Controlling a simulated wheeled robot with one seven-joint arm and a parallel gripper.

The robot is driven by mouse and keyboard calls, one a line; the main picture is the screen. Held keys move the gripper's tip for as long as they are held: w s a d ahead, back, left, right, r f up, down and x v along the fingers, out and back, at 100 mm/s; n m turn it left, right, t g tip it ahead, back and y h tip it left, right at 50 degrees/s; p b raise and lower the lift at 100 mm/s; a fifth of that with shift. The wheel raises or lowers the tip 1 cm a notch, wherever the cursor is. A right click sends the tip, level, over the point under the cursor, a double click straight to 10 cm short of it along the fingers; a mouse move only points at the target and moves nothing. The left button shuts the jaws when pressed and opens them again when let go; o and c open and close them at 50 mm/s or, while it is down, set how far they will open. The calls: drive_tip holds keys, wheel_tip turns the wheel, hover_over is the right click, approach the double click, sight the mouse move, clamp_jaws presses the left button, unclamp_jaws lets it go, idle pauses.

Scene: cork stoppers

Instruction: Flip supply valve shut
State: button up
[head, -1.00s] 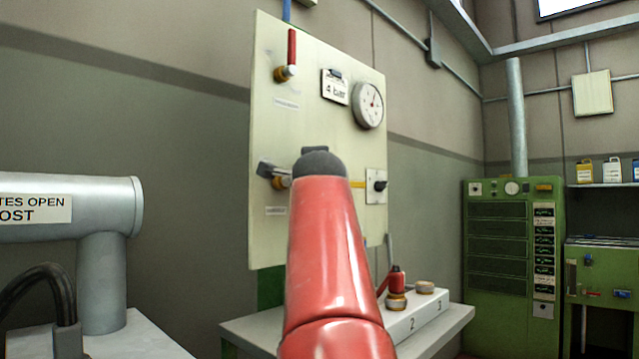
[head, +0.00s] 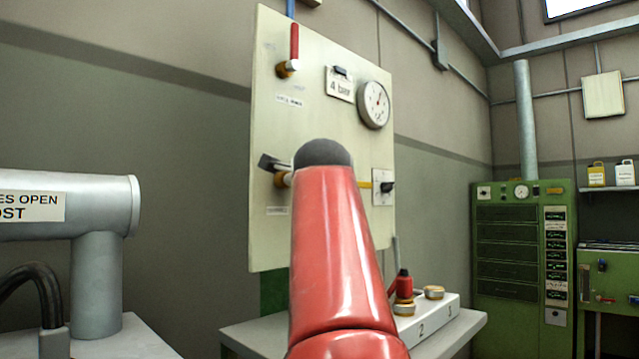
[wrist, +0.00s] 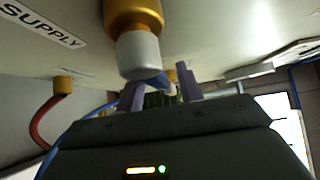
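In the head view a pale panel (head: 330,225) carries an upper valve with an upright red lever (head: 294,42) and a lower valve with a brass stem (head: 283,180). A dark grey piece (head: 270,162) shows beside the lower valve; I cannot tell whether it is a lever or part of my gripper. My red arm hides the rest. In the wrist view a SUPPLY label (wrist: 40,22) is left of a brass valve with a white cap (wrist: 138,50). A blue lever-like strip (wrist: 158,82) runs from the cap between the fingers of my gripper (wrist: 160,92), which stand apart. Contact is unclear.
The panel also holds a gauge (head: 373,104), a "4 bar" sign (head: 340,85) and a black knob (head: 387,187). A white numbered block (head: 430,318) stands below at right. A grey pipe (head: 97,270) is at left, and a green cabinet (head: 500,262) at far right.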

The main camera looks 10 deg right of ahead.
drive_tip(key=shift+s, duration=0.1)
drive_tip(key=s+a+b, duration=0.1)
drive_tip(key=s+b, duration=0.4)
drive_tip(key=s, duration=0.2)
drive_tip(key=shift+s+a, duration=0.25)
idle(0.4)
